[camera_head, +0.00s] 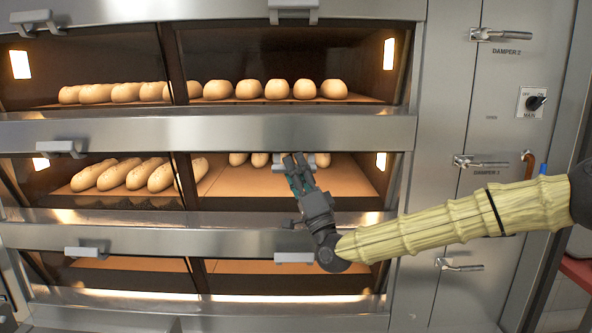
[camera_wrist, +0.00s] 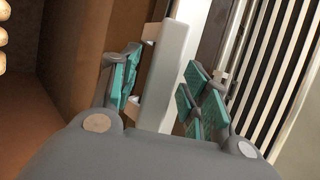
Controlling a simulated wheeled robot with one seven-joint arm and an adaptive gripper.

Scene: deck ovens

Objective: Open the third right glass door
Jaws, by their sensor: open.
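My gripper (camera_head: 296,166) is at the right-hand door of the middle visible deck, in front of its upper edge. In the wrist view my gripper (camera_wrist: 158,95) is open. The pale bar handle (camera_wrist: 168,72) stands between the teal finger pads, with a gap on the right side; whether the left pad touches it I cannot tell. In the head view that handle is mostly hidden by my gripper. The right glass door (camera_head: 345,180) of this deck looks shut, with bread behind it. The right door below it has its own grey handle (camera_head: 294,257).
The top right door has a handle (camera_head: 293,10). Left-hand doors have handles too, such as the middle one (camera_head: 62,148). Steel damper levers (camera_head: 480,162) and a main switch (camera_head: 536,102) are on the right panel. Steel ledges (camera_head: 200,133) separate the decks.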

